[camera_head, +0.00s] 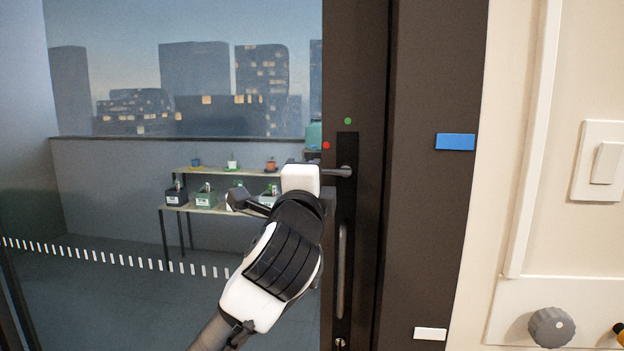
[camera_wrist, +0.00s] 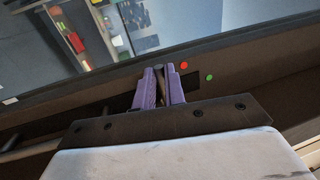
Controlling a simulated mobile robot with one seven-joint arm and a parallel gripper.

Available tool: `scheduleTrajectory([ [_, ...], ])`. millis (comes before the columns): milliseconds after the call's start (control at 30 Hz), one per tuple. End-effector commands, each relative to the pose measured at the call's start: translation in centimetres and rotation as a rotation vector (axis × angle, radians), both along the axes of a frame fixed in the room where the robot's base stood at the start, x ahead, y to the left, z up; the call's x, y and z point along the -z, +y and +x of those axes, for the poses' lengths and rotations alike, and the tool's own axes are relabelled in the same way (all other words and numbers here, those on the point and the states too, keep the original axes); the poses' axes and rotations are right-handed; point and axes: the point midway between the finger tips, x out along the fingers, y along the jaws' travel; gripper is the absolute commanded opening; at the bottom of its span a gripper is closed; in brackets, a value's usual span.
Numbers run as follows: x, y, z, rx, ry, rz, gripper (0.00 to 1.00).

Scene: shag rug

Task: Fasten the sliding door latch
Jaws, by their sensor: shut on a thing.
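The sliding door has a dark frame with a black latch plate (camera_head: 346,230) on it. The latch lever (camera_head: 340,172) sticks out to the left from the plate, lying about level. My gripper (camera_wrist: 161,80) is at this lever, with its two purple fingers shut on the dark lever between them. In the head view my white hand hides the fingers and the lever's left end. A red dot (camera_head: 326,145) and a green dot (camera_head: 348,121) mark the frame above the lever. They also show in the wrist view, right of the fingers.
A long vertical pull handle (camera_head: 341,270) sits below the lever, with a keyhole under it. Plant shelves (camera_head: 210,207) stand behind the glass.

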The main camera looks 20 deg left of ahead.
Motion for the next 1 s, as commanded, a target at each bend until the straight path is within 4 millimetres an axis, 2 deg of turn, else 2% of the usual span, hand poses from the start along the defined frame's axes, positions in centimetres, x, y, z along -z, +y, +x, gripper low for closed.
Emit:
scheduleTrajectory([
  [400,0.1,0.1,0.0,-0.002,0.000,-0.008,0.00],
  [433,0.1,0.1,0.0,-0.002,0.000,-0.008,0.16],
  [567,0.1,0.0,0.0,-0.001,-0.001,-0.006,0.33],
  [867,0.1,0.0,-0.1,0.000,-0.001,-0.005,0.33],
  [1000,0.4,-0.3,-1.2,0.000,-0.002,-0.005,0.33],
])
